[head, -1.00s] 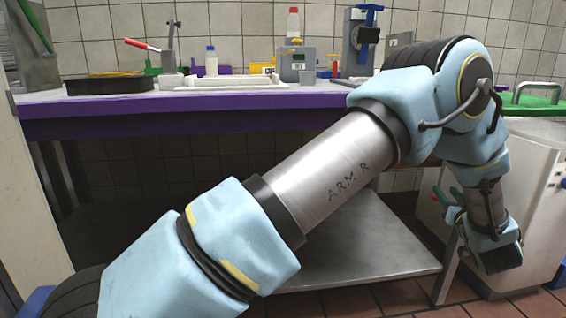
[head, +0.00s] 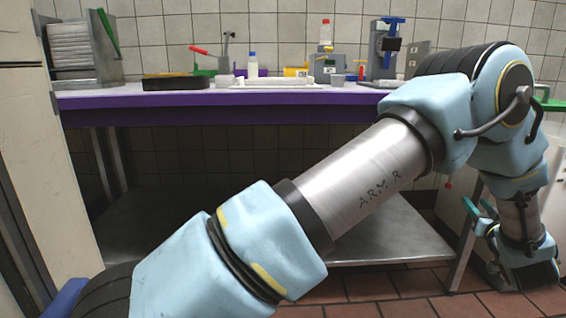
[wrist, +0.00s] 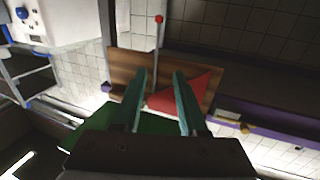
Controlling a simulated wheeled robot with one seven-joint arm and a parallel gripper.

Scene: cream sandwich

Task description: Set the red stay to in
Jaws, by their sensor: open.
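A red triangular plate (wrist: 185,93), which looks like the red stay, lies against a brown wooden board (wrist: 125,68) in the wrist view. A thin rod with a red ball end (wrist: 159,19) stands out near the same board. My gripper (wrist: 160,74) is open, its two teal fingers apart and pointing toward the board and the red plate, with nothing held. The right finger overlaps part of the red plate; I cannot tell the gap in depth. In the head view my gripper (head: 478,206) hangs low at the right; the stay cannot be made out there.
A purple-edged counter (head: 240,112) with bottles, a black tray (head: 178,83) and a blue-handled device (head: 387,48) runs along the tiled wall. A steel lower shelf (head: 390,248) is below it. A tall pale cabinet (head: 30,150) stands at left. A white unit is beside my gripper at right.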

